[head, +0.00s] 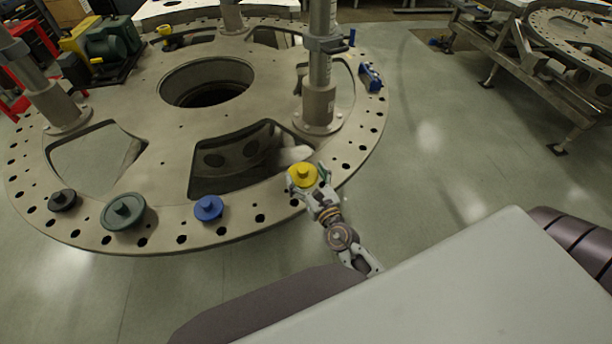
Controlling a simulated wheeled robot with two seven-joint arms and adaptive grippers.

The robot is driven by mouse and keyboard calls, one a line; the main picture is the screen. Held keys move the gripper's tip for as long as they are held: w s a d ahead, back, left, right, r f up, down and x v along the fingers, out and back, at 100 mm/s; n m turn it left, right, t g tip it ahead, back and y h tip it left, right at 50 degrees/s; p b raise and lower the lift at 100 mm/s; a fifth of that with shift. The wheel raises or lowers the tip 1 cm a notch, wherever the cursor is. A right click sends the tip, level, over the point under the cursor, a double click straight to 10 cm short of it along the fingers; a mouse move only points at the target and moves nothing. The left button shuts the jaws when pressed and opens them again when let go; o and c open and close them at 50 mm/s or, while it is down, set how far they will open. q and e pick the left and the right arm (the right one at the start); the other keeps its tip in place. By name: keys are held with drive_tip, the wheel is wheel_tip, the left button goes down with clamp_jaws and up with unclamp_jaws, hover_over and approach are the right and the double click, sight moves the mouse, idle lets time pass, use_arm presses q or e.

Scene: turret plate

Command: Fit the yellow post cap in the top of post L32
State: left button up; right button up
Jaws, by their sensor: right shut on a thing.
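The yellow post cap (302,175) is a round disc with a small knob on top. It is at the near right rim of the turret plate (160,115). My right gripper (304,180) has its fingers around the cap and is shut on it. I cannot tell whether the cap touches the plate or is just above it. An upright grey post (320,75) stands on the plate beyond the gripper, and another post (50,95) stands at the left. No post label is readable, so I cannot tell which is L32. My left gripper is not in view.
A blue cap (208,208), a green cap (123,211) and a dark cap (62,200) lie along the near rim. A small blue block (370,77) sits on the right rim. A green motor unit (108,43) is at the back left.

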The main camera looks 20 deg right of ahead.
drive_tip(key=shift+d+f, duration=0.15)
drive_tip(key=shift+d, duration=0.05)
